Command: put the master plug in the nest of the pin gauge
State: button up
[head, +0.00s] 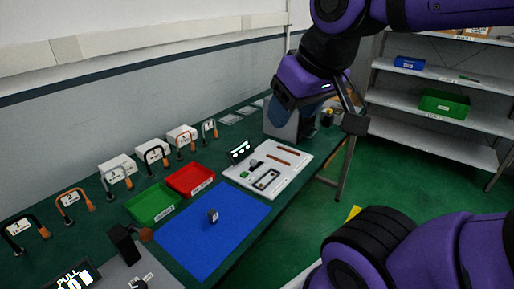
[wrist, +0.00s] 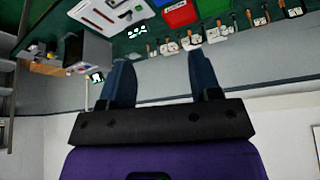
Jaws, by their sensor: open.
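My gripper (wrist: 160,58) is open and empty, its two dark blue fingers wide apart in the wrist view. In the head view it hangs above the far end of the bench, clear of everything. A small dark grey part (head: 213,215) stands on the blue mat and may be the master plug; it is too small to be sure. I cannot clearly make out the pin gauge's nest. The board also shows in the wrist view (wrist: 112,20).
A green bin (head: 152,204) and red bin (head: 190,179) stand behind the blue mat (head: 190,245). Several gauges on stands line the wall. A lit PULL display (head: 75,278) and dark device (head: 125,243) stand at near left. Shelves (head: 440,85) are at right.

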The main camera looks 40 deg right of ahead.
jog(key=w+f+g, duration=0.1)
jog(key=w+f, duration=0.3)
jog(key=w, duration=0.4)
jog(key=n+g, duration=0.4)
send_over(213, 212)
jog(key=f, duration=2.8)
jog(key=shift+s+d+f, duration=0.2)
jog(key=shift+s+d, duration=0.1)
jog(key=shift+a+f, duration=0.1)
jog(key=shift+f, duration=3)
jog(key=shift+w+a+f, duration=0.1)
jog(key=shift+w+f, duration=0.05)
jog(key=shift+f, duration=1.1)
jog(key=shift+w+a+f, duration=0.1)
jog(key=shift+f, duration=1.1)
grip_shut()
